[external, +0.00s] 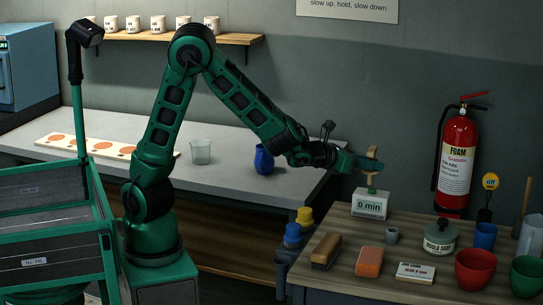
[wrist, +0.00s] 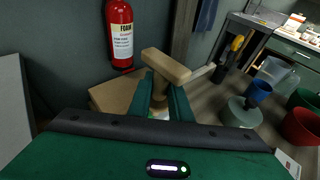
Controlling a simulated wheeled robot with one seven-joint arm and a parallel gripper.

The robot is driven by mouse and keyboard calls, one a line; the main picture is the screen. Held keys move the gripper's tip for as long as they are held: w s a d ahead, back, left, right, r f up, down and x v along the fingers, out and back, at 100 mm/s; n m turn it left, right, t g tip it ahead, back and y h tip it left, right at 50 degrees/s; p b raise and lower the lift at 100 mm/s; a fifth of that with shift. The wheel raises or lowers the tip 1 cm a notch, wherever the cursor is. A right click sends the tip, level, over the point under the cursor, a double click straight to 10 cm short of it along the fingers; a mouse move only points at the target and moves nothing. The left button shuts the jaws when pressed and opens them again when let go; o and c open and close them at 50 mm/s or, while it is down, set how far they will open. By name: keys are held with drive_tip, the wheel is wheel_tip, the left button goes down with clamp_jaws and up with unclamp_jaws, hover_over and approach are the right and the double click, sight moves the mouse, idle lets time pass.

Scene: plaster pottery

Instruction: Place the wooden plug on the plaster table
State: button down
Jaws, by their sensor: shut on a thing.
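The wooden plug is a pale T-shaped piece, with its crossbar (wrist: 166,66) above the stem in the wrist view. My gripper (wrist: 160,92) is shut on the stem, a green finger on each side. In the external view the plug (external: 374,166) is at the end of my gripper (external: 368,164), right above a white block marked "0 min" (external: 370,205). Whether the plug's lower end touches the block is unclear. Two tables show: a pale-topped one (external: 225,185) at the left and a wooden one (external: 455,240) at the right. No label tells which is the plaster table.
On the pale table are a clear cup (external: 201,152), a blue vase (external: 264,160) and a board with orange discs (external: 75,143). The wooden table is crowded with a brush (external: 326,251), sponge (external: 369,262), soap jar (external: 440,238) and red cup (external: 475,271). A fire extinguisher (external: 457,160) stands behind.

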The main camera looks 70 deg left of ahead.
drive_tip(key=shift+s+d, duration=0.2)
drive_tip(key=shift+d, duration=0.35)
drive_tip(key=shift+s+d, duration=0.2)
drive_tip(key=shift+d, duration=0.35)
drive_tip(key=shift+w+d+f, duration=0.3)
drive_tip(key=shift+d+f, duration=1.5)
drive_tip(key=shift+d, duration=0.05)
drive_tip(key=shift+w+d+f, duration=0.35)
drive_tip(key=shift+d+f, duration=1.5)
drive_tip(key=shift+d, duration=0.05)
drive_tip(key=shift+w+d+f, duration=0.3)
drive_tip(key=shift+d+f, duration=1.5)
drive_tip(key=shift+d, duration=0.05)
drive_tip(key=shift+f, duration=0.1)
drive_tip(key=c, duration=1.6)
unclamp_jaws()
drive_tip(key=v, duration=1.2)
drive_tip(key=shift+a, duration=0.2)
